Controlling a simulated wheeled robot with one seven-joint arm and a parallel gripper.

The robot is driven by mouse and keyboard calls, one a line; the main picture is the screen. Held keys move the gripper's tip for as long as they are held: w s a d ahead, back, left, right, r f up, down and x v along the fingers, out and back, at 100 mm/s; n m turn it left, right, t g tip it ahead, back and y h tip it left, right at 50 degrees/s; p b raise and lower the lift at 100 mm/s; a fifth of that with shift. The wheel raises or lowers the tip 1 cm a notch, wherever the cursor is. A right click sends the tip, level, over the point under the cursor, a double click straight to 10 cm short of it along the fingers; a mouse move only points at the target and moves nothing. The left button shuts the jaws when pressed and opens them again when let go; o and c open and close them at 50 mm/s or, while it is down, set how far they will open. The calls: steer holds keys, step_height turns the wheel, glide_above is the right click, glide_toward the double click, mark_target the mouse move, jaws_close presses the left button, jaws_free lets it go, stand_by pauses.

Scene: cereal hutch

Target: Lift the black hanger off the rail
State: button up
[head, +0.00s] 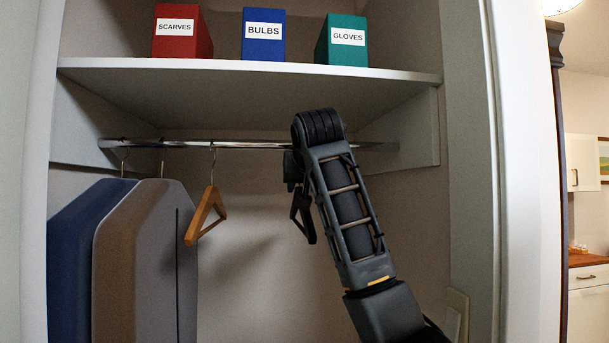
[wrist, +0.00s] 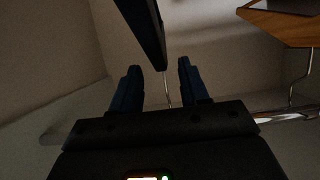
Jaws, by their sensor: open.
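The black hanger (head: 306,222) hangs below the metal rail (head: 250,145) in the head view, partly hidden by my arm. In the wrist view its dark body (wrist: 146,30) is at the top, with its thin hook (wrist: 168,92) running down between my fingers. My gripper (wrist: 160,66) is open, with one finger on each side of the hook. In the head view my gripper (head: 291,172) shows only in part, just under the rail. The hook's contact with the rail is hidden by my arm.
A wooden hanger (head: 206,214) hangs left of the black one and shows at top right in the wrist view (wrist: 285,25). Blue (head: 75,260) and grey (head: 140,265) garment bags hang farther left. A white shelf (head: 250,70) with labelled boxes is above the rail.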

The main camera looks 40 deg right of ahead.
mark_target(301, 187)
steer(key=shift+p+x, duration=0.35)
steer(key=shift+x, duration=1.45)
steer(key=shift+c, duration=0.3)
jaws_close()
